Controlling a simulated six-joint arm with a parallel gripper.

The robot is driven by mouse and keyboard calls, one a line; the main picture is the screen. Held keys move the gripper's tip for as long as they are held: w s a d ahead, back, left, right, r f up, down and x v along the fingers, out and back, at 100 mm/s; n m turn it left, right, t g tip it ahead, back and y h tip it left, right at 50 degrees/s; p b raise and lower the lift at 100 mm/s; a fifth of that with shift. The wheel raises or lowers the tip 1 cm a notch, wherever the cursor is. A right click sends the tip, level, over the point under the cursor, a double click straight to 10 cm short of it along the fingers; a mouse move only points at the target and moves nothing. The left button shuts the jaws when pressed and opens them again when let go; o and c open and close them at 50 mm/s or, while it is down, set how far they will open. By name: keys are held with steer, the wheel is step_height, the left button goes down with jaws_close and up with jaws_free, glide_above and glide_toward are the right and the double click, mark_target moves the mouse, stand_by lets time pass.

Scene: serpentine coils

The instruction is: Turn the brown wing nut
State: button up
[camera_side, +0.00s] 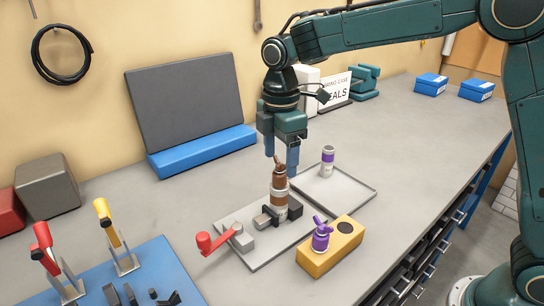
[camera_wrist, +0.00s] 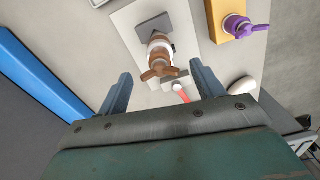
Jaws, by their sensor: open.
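The brown wing nut (camera_side: 280,162) tops an upright brown fitting held in a dark clamp on a light grey plate (camera_side: 251,258). In the wrist view the brown wing nut (camera_wrist: 158,70) lies ahead of and between my fingers, its wings spread roughly sideways. My gripper (camera_side: 281,160) is open just above it, pointing down; its blue fingers also show in the wrist view (camera_wrist: 160,90), apart from the nut on both sides. In the side view a finger partly overlaps the nut's surroundings, so I cannot tell contact there.
A purple wing nut (camera_side: 321,234) stands on a yellow block (camera_side: 331,247) at the front right. A purple-banded cylinder (camera_side: 327,160) stands in a grey tray (camera_side: 352,197). A red-handled crank (camera_side: 213,241) is at the plate's left. Two toggle clamps stand on a blue mat (camera_side: 150,262).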

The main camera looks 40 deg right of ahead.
mark_target(281, 159)
step_height(281, 159, up, 13)
steer(key=shift+r, duration=0.15)
stand_by(0.5)
stand_by(0.4)
steer(key=s+d+r+m+t, duration=0.1)
steer(key=s+d+m, duration=0.3)
steer(key=s, duration=0.3)
steer(key=s+d+m+t, duration=0.2)
steer(key=s+d+m, duration=0.2)
steer(key=s+d, duration=0.15)
steer(key=s+d+f+m+t, duration=0.1)
steer(key=s+f+m, duration=0.3)
steer(key=s, duration=0.3)
steer(key=s+d+f+m+t, duration=0.1)
steer(key=s+d+f+m, duration=0.1)
steer(key=s+f+m, duration=0.2)
steer(key=s, duration=0.3)
steer(key=shift+s+d+f+t, duration=0.3)
steer(key=shift+s+f, duration=0.05)
steer(key=shift+f, duration=0.05)
